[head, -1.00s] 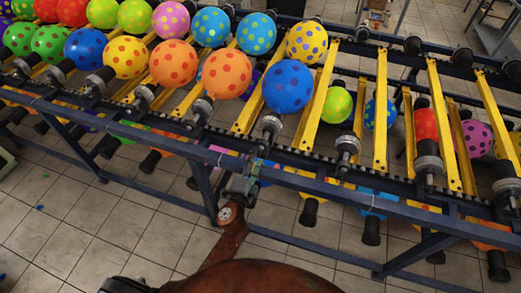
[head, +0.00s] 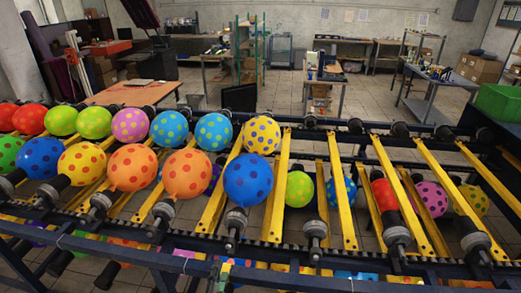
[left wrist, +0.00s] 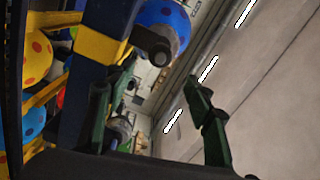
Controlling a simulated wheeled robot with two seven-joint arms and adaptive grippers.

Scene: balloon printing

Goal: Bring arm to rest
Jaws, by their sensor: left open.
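My left gripper (head: 222,273) shows only as a small part at the bottom edge of the head view, below the front rail of the balloon rack (head: 130,256). In the left wrist view its two dark green fingers (left wrist: 147,84) are spread apart, with nothing held between them. A blue dotted balloon (left wrist: 163,18) on a black holder (left wrist: 153,46) is beyond the fingers, apart from them. My right gripper is in neither view.
Rows of dotted balloons, among them a blue one (head: 248,180) and an orange one (head: 187,174), sit on the rack. Yellow bars (head: 281,183) to the right carry no balloons in the front row. Tables (head: 134,93) and a green bin (head: 499,104) stand behind.

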